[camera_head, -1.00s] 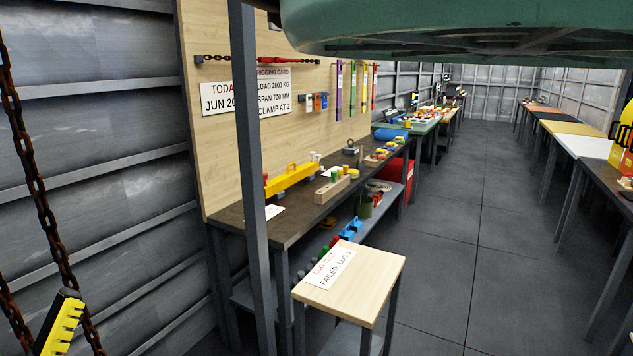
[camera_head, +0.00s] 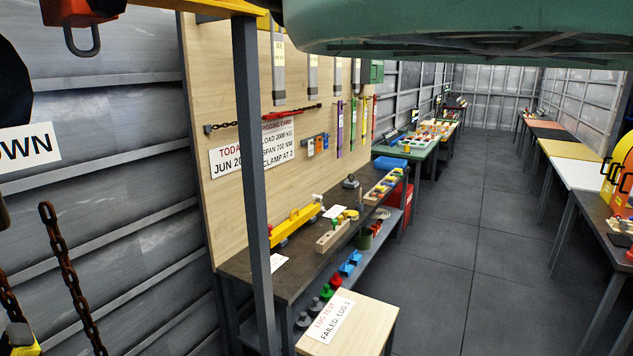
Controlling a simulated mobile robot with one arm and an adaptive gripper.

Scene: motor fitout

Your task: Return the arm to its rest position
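My gripper is not in view, and I cannot make out my arm for certain. A large green shape across the top right hides the upper part of the scene; I cannot tell what it is. The workbench (camera_head: 240,262) along the left wall holds a yellow beam (camera_head: 297,222), a wooden block with holes (camera_head: 333,237) and small coloured parts.
A small wooden stand (camera_head: 374,322) with a lug test card (camera_head: 331,318) stands at the front. A grey post (camera_head: 256,170) rises before the bench. Rusty chains (camera_head: 68,270) hang at left. Tables (camera_head: 585,172) line the right. The floor aisle (camera_head: 452,230) is clear.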

